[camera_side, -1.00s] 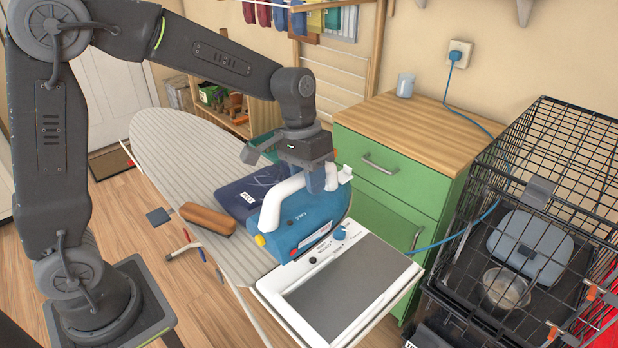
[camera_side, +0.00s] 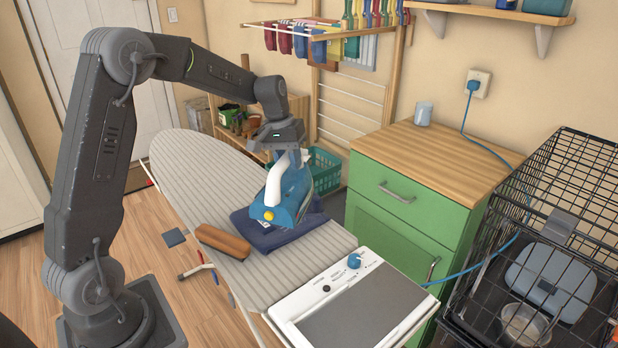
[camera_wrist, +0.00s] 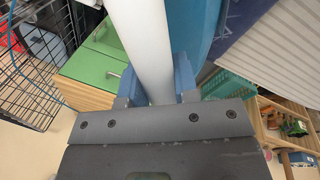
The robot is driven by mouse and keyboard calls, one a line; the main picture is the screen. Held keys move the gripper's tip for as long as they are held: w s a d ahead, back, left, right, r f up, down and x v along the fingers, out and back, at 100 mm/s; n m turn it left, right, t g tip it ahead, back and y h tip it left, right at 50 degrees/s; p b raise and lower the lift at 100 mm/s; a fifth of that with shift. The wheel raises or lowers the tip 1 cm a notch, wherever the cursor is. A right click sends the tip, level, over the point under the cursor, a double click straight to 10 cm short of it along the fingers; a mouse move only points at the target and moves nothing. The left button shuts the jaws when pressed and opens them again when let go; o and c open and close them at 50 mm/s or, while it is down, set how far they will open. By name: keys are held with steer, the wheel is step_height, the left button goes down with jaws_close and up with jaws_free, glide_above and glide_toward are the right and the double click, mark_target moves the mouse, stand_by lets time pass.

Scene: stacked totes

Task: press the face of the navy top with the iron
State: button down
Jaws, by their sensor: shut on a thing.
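The iron (camera_side: 288,204), blue with a white handle (camera_side: 273,184), is held by my gripper (camera_side: 284,154) over the navy top (camera_side: 262,232). In the wrist view, my gripper (camera_wrist: 158,88) is shut on the white handle (camera_wrist: 145,45), with the blue body (camera_wrist: 190,22) beside it. The navy top lies folded on the striped ironing board (camera_side: 205,172), partly hidden behind the iron. I cannot tell whether the soleplate touches the top. The white and grey iron station (camera_side: 375,308) at the board's near end is empty.
A brown wooden block (camera_side: 222,242) lies left of the top. A green cabinet (camera_side: 405,205) with a mug (camera_side: 423,113) and a black wire cage (camera_side: 550,220) stand at the right. A teal basket (camera_side: 325,170) is behind the board. Clothes hang on a rack at the back.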

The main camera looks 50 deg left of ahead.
mark_target(283, 188)
steer(key=a+n, duration=0.3)
steer(key=a, duration=0.7)
steer(key=shift+d+f, duration=0.5)
steer(key=shift+f, duration=4)
steer(key=shift+s+d, duration=0.2)
steer(key=shift+d, duration=1.55)
steer(key=shift+s+d, duration=0.15)
steer(key=shift+d, duration=1.55)
steer(key=shift+a, duration=4)
step_height(283, 188, up, 8)
steer(key=shift+r, duration=0.2)
steer(key=s+d+r, duration=0.4)
steer(key=s+r, duration=0.2)
steer(key=s, duration=0.3)
steer(key=shift+s+d, duration=0.2)
steer(key=shift+s, duration=0.15)
